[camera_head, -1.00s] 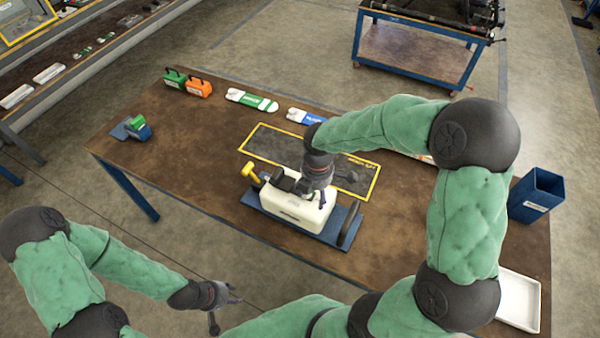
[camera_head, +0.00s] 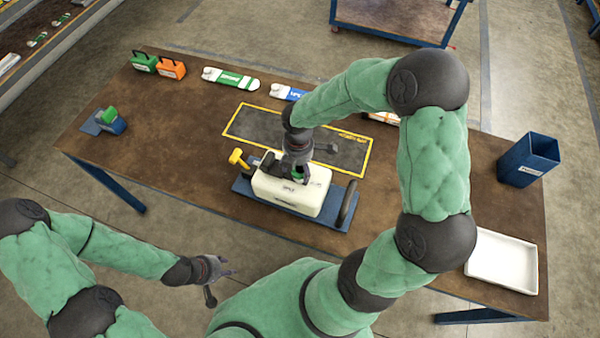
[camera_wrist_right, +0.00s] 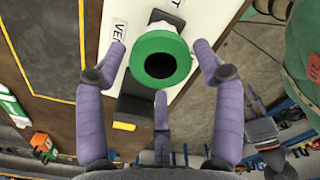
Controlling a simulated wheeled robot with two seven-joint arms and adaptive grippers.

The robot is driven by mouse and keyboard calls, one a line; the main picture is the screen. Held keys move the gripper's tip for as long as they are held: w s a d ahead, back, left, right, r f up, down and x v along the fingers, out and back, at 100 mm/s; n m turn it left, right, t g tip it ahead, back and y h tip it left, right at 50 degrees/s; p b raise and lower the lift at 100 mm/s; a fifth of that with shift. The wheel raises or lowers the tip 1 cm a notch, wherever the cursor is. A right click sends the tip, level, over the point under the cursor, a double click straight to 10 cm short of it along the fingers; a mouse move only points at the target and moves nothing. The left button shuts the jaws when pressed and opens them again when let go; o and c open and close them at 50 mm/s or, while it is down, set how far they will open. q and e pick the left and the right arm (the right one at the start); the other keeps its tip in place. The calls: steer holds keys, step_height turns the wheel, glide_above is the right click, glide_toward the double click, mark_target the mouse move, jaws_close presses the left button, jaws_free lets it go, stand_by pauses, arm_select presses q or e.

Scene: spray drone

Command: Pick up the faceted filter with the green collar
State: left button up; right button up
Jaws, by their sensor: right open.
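A round green collar with a dark opening (camera_wrist_right: 160,56) stands on the white tank (camera_head: 275,188). Facets on the filter body below it cannot be made out. My right gripper (camera_head: 298,172) is over the tank's top in the head view, mostly covering the collar. In the right wrist view its three purple fingers (camera_wrist_right: 160,62) are spread around the green collar with gaps, not closed on it. My left gripper (camera_head: 216,276) is in front of the table, away from the tank, with its fingers apart and empty.
The tank sits on a blue base (camera_head: 335,214) with a yellow knob (camera_head: 238,158). Behind it is a yellow-bordered dark mat (camera_head: 250,128). A white tray (camera_head: 503,262) and blue bin (camera_head: 528,160) are at right. Green and orange boxes (camera_head: 171,68) stand at back left.

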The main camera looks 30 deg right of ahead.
mark_target(299, 170)
step_height(299, 170, down, 4)
steer(key=shift+s+f+b, duration=0.15)
steer(key=shift+f+b, duration=0.05)
steer(key=shift+b, duration=0.3)
steer(key=c, duration=0.9)
steer(key=shift+r, duration=0.15)
